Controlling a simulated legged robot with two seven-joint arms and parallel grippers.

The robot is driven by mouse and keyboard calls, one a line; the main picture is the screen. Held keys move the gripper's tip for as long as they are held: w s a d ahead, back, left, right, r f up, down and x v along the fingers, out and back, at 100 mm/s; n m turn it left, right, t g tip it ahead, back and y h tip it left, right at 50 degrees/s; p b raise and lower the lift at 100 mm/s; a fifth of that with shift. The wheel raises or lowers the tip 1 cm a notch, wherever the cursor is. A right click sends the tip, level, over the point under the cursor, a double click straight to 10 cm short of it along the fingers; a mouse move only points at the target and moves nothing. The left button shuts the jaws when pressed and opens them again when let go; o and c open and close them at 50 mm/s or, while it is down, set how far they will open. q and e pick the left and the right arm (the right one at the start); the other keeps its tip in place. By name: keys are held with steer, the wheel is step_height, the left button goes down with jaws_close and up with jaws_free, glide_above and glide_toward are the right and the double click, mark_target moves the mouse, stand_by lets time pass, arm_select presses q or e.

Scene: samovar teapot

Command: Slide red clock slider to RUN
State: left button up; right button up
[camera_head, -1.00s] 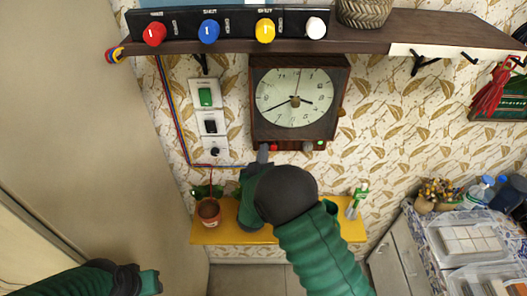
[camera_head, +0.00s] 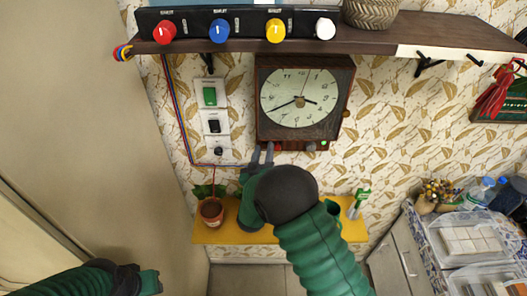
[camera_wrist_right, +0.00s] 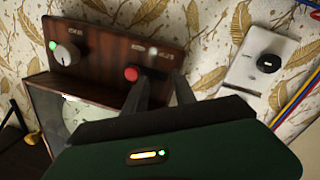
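The wall clock (camera_head: 298,97) has a dark wooden case with a control strip (camera_head: 300,145) along its bottom. The red slider knob (camera_head: 278,147) sits at the left part of this strip. It also shows in the right wrist view as a red button-like knob (camera_wrist_right: 131,74). My right gripper (camera_head: 262,149) is at the strip's left end, its two fingers apart and the knob just outside them, beside one fingertip (camera_wrist_right: 162,85). Whether that finger touches the knob cannot be told. The label lettering is unreadable. My left gripper (camera_head: 150,282) is at lower left, its opening unclear.
A round dial (camera_wrist_right: 66,54) with a green light is on the same strip. Wall switches (camera_head: 213,121) are left of the clock. A shelf (camera_head: 420,34) with coloured knobs is above. A yellow shelf (camera_head: 225,234) with a potted plant (camera_head: 211,211) is below.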

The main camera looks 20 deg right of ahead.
steer(key=shift+s+d, duration=0.2)
steer(key=shift+d, duration=0.05)
